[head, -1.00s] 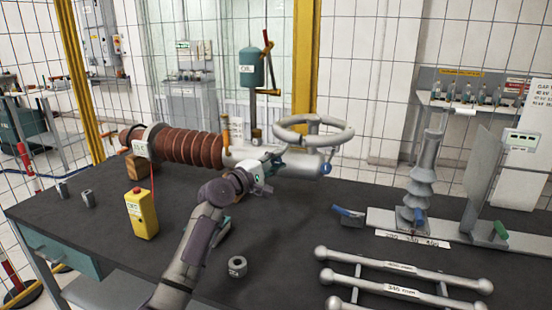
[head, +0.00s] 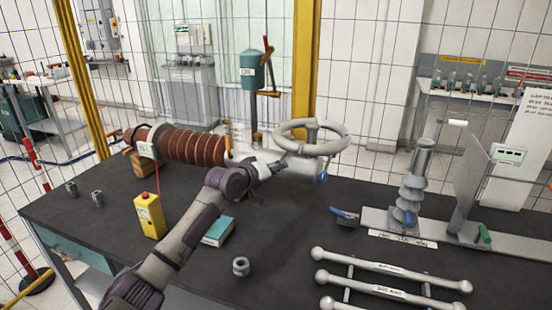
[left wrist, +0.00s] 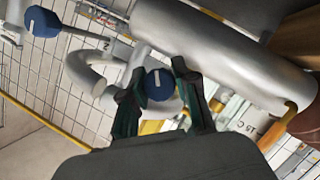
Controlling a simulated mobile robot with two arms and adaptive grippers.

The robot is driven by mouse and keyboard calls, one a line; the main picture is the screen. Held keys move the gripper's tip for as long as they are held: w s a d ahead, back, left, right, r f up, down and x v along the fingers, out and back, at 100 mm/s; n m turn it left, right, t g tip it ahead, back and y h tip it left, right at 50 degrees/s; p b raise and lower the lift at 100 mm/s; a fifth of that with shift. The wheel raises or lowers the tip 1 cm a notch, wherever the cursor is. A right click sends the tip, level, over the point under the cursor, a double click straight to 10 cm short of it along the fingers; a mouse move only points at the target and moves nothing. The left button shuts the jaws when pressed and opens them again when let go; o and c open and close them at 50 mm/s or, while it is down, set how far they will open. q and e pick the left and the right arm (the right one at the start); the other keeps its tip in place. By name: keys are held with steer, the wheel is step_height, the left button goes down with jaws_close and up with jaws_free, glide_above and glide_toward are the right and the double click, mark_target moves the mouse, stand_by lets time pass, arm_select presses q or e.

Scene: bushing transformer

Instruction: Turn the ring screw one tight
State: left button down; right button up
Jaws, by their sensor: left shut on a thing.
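A blue-headed screw (left wrist: 160,84) with a white mark sits between the dark green fingers of my left gripper in the left wrist view. The left gripper (head: 272,168) is shut on it, in front of the grey metal body below the large grey ring (head: 312,137). In the head view the held screw is hidden by the gripper. A second blue screw (head: 321,177) is at the right end of the body; a blue knob also shows at upper left in the left wrist view (left wrist: 42,22). My right gripper is not in view.
A brown ribbed bushing (head: 190,146) lies on the dark table (head: 290,220) to the left. A yellow box (head: 150,216), a teal box (head: 218,231) and a hex nut (head: 240,266) are near my left arm. Silver bars (head: 390,267) lie at front right.

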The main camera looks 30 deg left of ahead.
arm_select(q)
steer(key=m+y+p, duration=0.1)
steer(key=m+p, duration=0.1)
steer(key=shift+g+p, duration=0.4)
steer(key=shift+f+m+p, duration=0.15)
steer(key=shift+m+p, duration=0.35)
steer(key=shift+y, duration=0.4)
steer(key=shift+f, duration=0.1)
steer(key=c, duration=0.9)
jaws_free()
steer(key=shift+o, duration=0.2)
steer(key=shift+s+r, duration=0.15)
steer(key=shift+r, duration=0.05)
steer(key=v, duration=1.1)
steer(key=shift+s+r, duration=0.2)
steer(key=shift+s, duration=0.1)
